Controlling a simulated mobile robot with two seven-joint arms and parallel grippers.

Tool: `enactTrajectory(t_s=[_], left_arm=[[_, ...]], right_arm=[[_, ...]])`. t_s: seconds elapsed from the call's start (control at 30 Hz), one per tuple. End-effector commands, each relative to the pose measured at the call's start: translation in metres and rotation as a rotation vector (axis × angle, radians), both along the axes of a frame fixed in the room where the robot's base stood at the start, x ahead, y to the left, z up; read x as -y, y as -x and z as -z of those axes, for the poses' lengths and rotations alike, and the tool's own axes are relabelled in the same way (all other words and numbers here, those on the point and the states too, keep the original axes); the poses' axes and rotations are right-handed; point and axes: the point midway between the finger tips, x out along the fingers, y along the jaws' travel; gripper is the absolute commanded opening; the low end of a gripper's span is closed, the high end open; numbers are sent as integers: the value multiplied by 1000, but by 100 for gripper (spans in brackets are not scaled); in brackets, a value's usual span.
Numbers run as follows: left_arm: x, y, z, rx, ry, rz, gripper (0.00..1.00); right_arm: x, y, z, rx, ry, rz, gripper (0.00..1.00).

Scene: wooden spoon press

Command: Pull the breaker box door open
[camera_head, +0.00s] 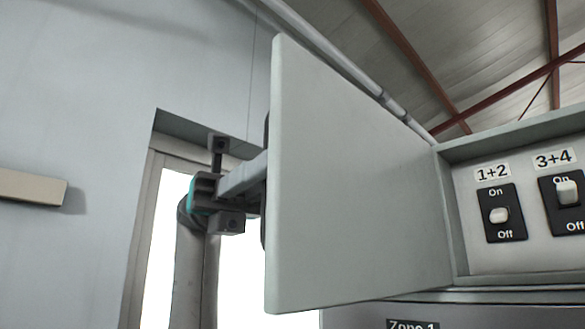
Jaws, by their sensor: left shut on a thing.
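The breaker box door (350,185) is a pale grey-green panel, swung wide open to the left of the breaker box (512,284). Its inner face is toward the head camera. My left gripper (250,178) is at the door's far left edge, on its outer side. A dark handle (265,232) shows only as a sliver past that edge, and my left gripper is shut on it. The fingertips are partly hidden behind the door. My right gripper is out of view.
Inside the box are two black switches, marked 1+2 (506,214) and 3+4 (566,197). A doorway or window frame (140,240) stands behind my left arm. A beige wall fixture (30,187) is at far left. A "Zone 1" label (412,325) sits below the box.

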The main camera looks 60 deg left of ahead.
Motion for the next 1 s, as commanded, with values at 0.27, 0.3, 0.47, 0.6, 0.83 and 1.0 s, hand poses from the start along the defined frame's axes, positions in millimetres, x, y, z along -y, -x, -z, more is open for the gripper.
enactTrajectory(t_s=[0.27,0.3,0.47,0.6,0.83,1.0], left_arm=[[-2,2,-2,0,8,3,0],[-2,2,-2,0,8,3,0],[-2,1,-2,0,9,2,18],[-2,1,-2,-1,6,2,34],[-2,1,-1,-1,3,2,47],[-3,1,-1,-1,3,2,47]], right_arm=[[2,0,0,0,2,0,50],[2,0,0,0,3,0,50],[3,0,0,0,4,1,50],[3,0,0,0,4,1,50],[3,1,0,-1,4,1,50],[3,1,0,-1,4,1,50]])
